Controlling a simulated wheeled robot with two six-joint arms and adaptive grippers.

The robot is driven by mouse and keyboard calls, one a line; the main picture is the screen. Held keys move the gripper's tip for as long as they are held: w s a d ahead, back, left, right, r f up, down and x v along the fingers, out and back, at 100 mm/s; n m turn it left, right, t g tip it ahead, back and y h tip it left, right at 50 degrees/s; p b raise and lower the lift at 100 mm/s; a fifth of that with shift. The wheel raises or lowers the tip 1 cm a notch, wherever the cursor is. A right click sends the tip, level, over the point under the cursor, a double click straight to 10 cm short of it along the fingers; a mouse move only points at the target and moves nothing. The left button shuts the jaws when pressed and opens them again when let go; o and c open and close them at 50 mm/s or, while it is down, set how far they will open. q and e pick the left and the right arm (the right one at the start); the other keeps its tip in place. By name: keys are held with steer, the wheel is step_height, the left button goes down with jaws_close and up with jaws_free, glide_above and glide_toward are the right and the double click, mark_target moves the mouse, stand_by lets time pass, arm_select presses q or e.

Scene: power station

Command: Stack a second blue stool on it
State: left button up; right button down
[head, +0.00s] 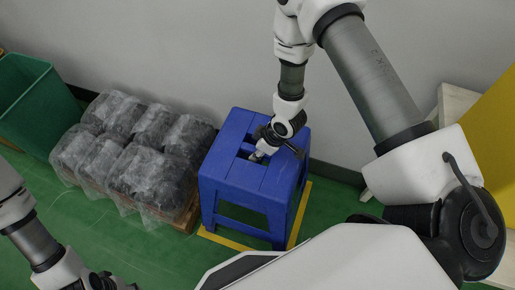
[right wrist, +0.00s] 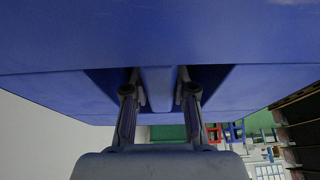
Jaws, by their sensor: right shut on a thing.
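A blue stool (head: 226,178) stands upright inside a yellow floor outline, close to the wall. Only one stool shape shows in the head view; I cannot tell whether another is nested under it. My right gripper (head: 257,155) points down into the slots of its seat. In the right wrist view the fingers (right wrist: 158,90) sit on either side of the bar between two slots of the blue seat (right wrist: 160,40), shut on it. My left gripper (head: 108,284) is at the bottom edge of the head view, partly cut off, apart from the stool.
Several dark plastic-wrapped bundles (head: 145,175) lie on a wooden pallet left of the stool, very close to it. A green bin (head: 35,105) stands at the far left. Green floor (head: 130,240) is clear in front. A yellow panel (head: 495,130) is at the right.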

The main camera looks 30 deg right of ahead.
steer(key=shift+r, duration=0.1)
steer(key=c, duration=0.9)
jaws_free()
steer(key=shift+o, duration=0.2)
steer(key=v, duration=1.2)
